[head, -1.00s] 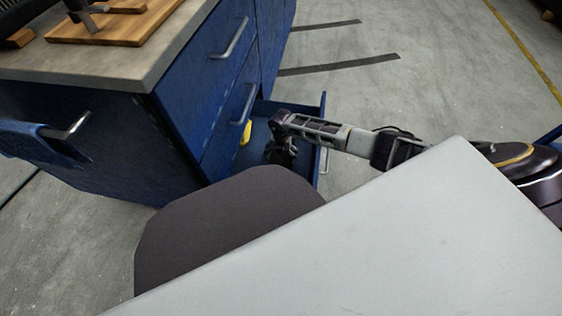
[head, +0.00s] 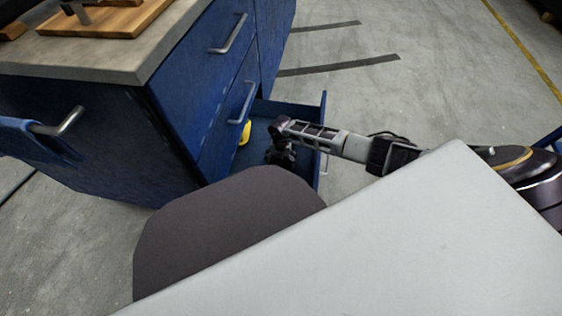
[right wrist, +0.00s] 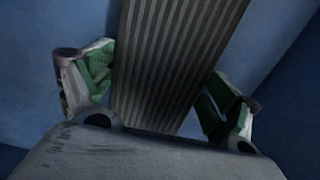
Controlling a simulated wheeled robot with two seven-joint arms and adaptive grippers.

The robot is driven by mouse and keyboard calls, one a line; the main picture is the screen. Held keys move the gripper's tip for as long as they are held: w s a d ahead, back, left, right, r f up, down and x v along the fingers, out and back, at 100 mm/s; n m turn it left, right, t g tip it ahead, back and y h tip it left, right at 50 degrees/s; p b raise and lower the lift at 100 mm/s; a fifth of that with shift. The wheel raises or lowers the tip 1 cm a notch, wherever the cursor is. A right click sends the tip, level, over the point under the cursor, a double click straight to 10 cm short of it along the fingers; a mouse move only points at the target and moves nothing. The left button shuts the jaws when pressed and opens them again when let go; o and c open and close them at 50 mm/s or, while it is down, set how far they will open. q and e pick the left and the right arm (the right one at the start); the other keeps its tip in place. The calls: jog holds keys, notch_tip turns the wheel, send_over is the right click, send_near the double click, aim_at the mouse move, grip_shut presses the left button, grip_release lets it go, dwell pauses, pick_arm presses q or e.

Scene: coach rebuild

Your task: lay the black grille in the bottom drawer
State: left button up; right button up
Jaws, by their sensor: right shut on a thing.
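The black grille (right wrist: 178,60) is a dark ribbed panel between the two fingers of my right gripper in the right wrist view. My right gripper (right wrist: 160,98) is shut on it, with a green-padded finger at each side. Blue surfaces surround the grille there. In the head view the bottom drawer (head: 324,110) is pulled out of the blue cabinet. My right gripper (head: 281,156) reaches down into it, and I cannot make out the grille there. Whether the grille touches the drawer floor cannot be told. My left gripper is not in view.
A yellow object (head: 245,133) lies in the drawer near the cabinet face. The cabinet (head: 200,85) has upper drawers with metal handles. A wooden board (head: 105,22) lies on its worktop. Open grey floor (head: 430,95) lies beyond the drawer.

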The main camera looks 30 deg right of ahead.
aim_at(281, 161)
jog(key=shift+f, duration=0.2)
dwell(0.3)
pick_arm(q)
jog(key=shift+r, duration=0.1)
pick_arm(e)
jog(key=o, duration=1)
jog(key=shift+r, duration=0.2)
jog(key=shift+r+p, duration=0.75)
jog(key=shift+r, duration=0.4)
jog(key=shift+r+p, duration=1)
jog(key=shift+r, duration=0.8)
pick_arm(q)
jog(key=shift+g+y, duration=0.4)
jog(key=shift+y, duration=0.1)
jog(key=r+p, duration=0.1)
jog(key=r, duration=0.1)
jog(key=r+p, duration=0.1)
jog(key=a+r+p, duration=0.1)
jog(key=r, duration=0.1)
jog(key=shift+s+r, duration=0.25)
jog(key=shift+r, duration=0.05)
pick_arm(e)
notch_tip(281, 161, up, 6)
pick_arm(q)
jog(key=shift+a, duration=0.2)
